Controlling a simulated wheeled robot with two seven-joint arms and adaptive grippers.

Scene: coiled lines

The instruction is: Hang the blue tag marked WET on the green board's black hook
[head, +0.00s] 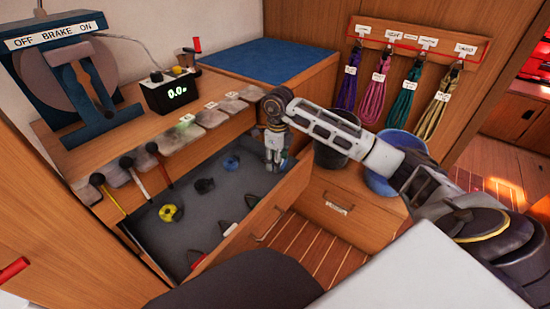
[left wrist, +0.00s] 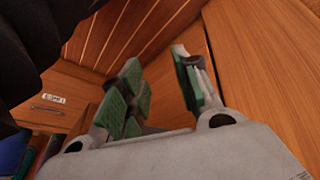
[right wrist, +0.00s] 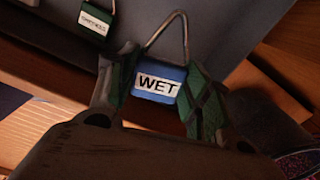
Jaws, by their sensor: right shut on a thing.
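The blue tag marked WET (right wrist: 158,84) is between the fingers of my right gripper (right wrist: 160,80) in the right wrist view. The gripper is shut on it, and the tag's thin wire loop rises above its body. In the head view my right gripper (head: 274,165) points down over the right end of the open drawer. My left gripper (left wrist: 158,65) is open and empty in the left wrist view; it does not show in the head view. I cannot make out the green board or its black hook in any view.
The open drawer (head: 285,205) holds a yellow round piece (head: 171,213), dark pieces and small tags. A green tag (right wrist: 96,20) with a white label lies near the WET tag. Coiled lines (head: 375,88) hang on the back wall above buckets.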

